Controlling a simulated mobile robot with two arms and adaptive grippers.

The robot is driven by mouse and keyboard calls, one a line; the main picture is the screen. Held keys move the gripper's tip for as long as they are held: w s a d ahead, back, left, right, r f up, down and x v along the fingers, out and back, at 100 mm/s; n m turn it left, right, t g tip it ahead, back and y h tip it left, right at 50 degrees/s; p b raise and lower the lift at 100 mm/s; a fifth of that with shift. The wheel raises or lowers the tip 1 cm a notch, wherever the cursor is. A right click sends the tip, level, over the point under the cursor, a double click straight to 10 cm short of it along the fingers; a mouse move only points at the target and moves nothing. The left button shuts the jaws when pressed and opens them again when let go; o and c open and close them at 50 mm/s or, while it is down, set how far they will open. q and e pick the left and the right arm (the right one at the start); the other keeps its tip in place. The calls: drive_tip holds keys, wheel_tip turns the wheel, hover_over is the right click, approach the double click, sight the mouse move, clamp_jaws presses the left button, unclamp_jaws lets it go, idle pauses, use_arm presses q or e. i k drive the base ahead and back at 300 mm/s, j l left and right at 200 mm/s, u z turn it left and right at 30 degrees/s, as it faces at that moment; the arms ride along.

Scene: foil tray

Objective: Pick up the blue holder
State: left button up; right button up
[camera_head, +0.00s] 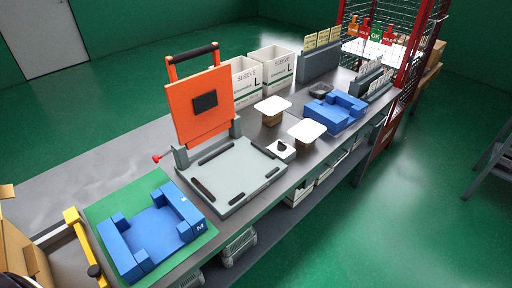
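A blue holder (153,236) marked "M" lies on a green mat (103,209) at the near left end of the workbench. It has raised blocks at its sides and an open middle. A second blue holder (335,110) sits farther back on the bench, toward the right. No gripper shows on or beside either holder. Neither of my grippers can be made out in the head view.
A grey fixture (232,174) with a raised orange lid (200,106) stands between the holders. Two white-topped stands (307,131), white "SLEEVE L" boxes (271,65) and a dark bowl (320,90) are behind it. A yellow frame (84,245) is at the lower left.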

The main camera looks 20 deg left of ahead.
sight(340, 110)
drive_tip(key=i+l+u, duration=0.15)
drive_tip(key=i+l, duration=0.65)
drive_tip(key=l, duration=0.1)
